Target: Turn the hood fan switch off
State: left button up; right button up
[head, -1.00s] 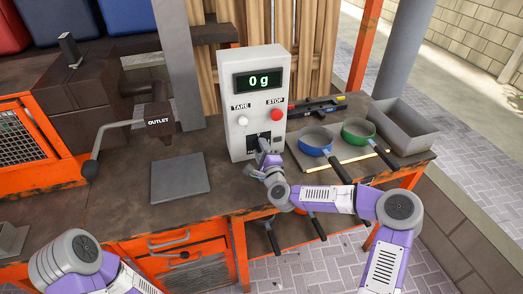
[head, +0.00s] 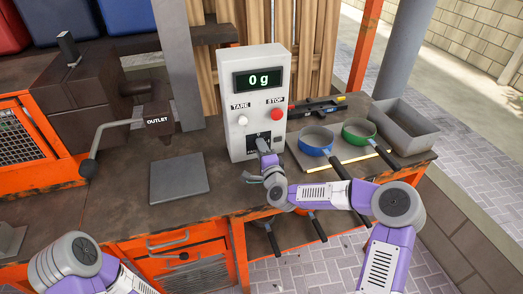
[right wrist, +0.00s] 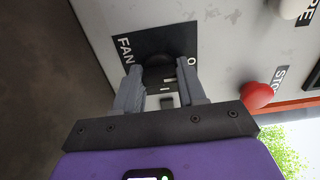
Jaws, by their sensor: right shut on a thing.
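The white control box (head: 253,105) stands on the workbench, with a "0 g" display, a TARE button and a red STOP button. Low on its front is a black switch plate (head: 252,142); in the right wrist view this plate (right wrist: 138,47) carries the word FAN and a dark switch (right wrist: 160,72). My right gripper (head: 263,144) is at this plate. In the right wrist view its two fingers (right wrist: 162,96) stand either side of the switch, shut on it. The switch's exact position is hard to tell. My left arm shows at the lower left; its gripper is out of view.
The red STOP button (right wrist: 257,95) is close to the right of my gripper. Blue (head: 316,140) and green (head: 359,132) pans lie right of the box. A grey plate (head: 180,178) and an OUTLET pipe (head: 158,120) are left. The bench front is mostly clear.

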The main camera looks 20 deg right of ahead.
jog(key=o, duration=1.1)
jog(key=shift+c, duration=0.2)
jog(key=shift+s+d+p, duration=0.15)
jog(key=shift+s+p, duration=0.5)
jog(key=shift+s, duration=3.15)
